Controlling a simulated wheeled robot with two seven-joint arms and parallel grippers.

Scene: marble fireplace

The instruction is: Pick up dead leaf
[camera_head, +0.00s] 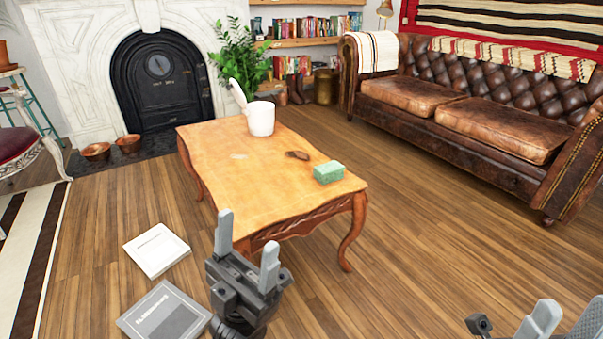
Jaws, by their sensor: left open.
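A small dark brown leaf (298,155) lies flat on the wooden coffee table (225,165), right of its middle. My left gripper (247,238) is in front of the table's near end, with its two grey fingers apart and nothing between them. It is well short of the leaf in the picture. My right gripper (567,318) shows only in part at the bottom right corner. Its fingertips stand apart, with nothing seen between them, and its lower part is cut off.
A green block (329,172) sits near the leaf, and a white pot with a handle (261,118) stands farther back on the table. Two books (157,250) (165,315) lie on the floor at left. A brown leather sofa (460,120) stands at right. The wooden floor between is clear.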

